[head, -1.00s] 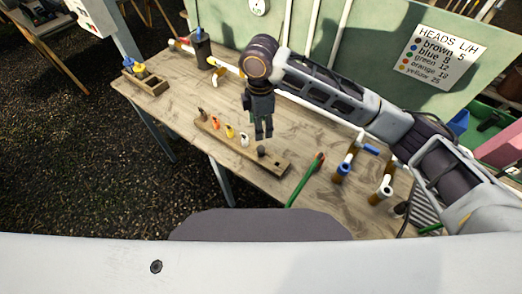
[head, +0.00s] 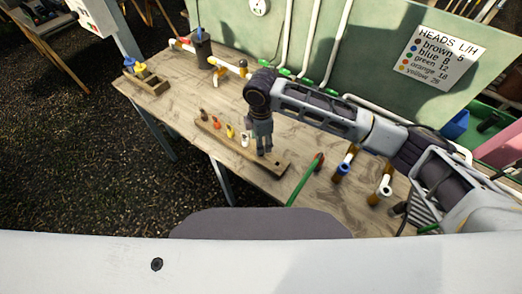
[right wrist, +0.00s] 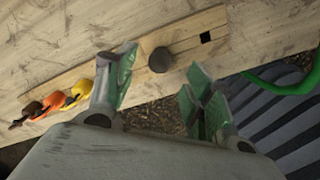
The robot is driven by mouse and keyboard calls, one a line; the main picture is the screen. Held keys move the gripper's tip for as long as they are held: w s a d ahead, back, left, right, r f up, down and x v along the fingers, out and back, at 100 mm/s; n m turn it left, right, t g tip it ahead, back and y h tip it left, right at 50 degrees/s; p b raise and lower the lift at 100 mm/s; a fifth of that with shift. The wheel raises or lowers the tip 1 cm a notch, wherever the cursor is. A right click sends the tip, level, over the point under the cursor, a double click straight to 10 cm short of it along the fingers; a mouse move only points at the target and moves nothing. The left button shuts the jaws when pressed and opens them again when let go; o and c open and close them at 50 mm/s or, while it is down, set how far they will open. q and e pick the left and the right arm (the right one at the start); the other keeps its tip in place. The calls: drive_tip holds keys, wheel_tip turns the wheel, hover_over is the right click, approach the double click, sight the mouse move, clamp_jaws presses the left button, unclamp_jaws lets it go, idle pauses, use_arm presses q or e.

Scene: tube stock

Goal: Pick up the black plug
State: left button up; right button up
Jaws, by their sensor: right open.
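The black plug (right wrist: 159,60) is a dark round-topped piece standing on the wooden strip (right wrist: 184,45) in the right wrist view. In the head view my right gripper hides most or all of it. My right gripper (head: 264,152) points down over the right part of the strip. In the right wrist view its green-padded fingers (right wrist: 162,66) are open, and the plug shows in the gap between the fingertips. I cannot tell whether the tips are level with the plug or above it. Nothing is held. My left gripper is out of view.
Brown, orange, yellow and white plugs (head: 244,140) stand left of the gripper on the same strip. A square hole (right wrist: 205,38) lies beyond the black plug. A green tube (head: 302,184) lies to the right. Blue and white pipe fittings (head: 341,170) stand farther right. The bench's middle is clear.

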drive_tip(key=shift+f, duration=0.15)
drive_tip(key=shift+f, duration=2.65)
drive_tip(key=c, duration=0.8)
